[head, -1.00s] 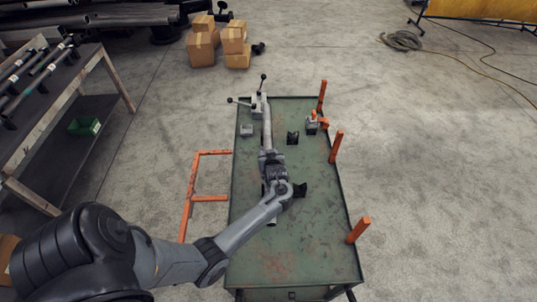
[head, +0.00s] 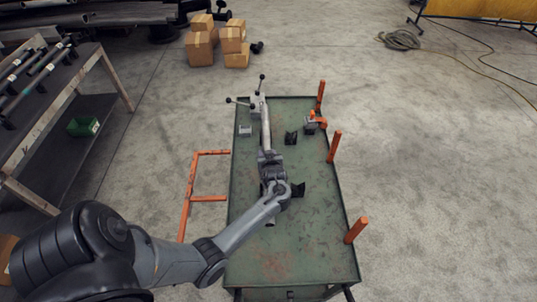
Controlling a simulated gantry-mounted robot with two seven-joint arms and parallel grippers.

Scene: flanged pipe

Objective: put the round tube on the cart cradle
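The grey round tube (head: 265,130) runs lengthwise over the left half of the green cart (head: 270,262). My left gripper (head: 268,158) is around the tube's middle and looks shut on it; its fingers are small and partly hidden. The tube's near end (head: 271,222) sticks out below my wrist. Its far end reaches the grey clamp with lever handles (head: 257,103). Two black V-shaped cradle blocks, a far one (head: 290,138) and a near one (head: 298,190), stand to the right of the tube. My wrist partly covers the near one. My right gripper is out of view.
Orange posts (head: 334,147) line the cart's right edge, and an orange frame (head: 190,198) stands at its left. A small grey block (head: 245,130) and an orange-handled clamp (head: 311,123) sit on the top. The cart's near end is clear. A bench (head: 62,95) is at left.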

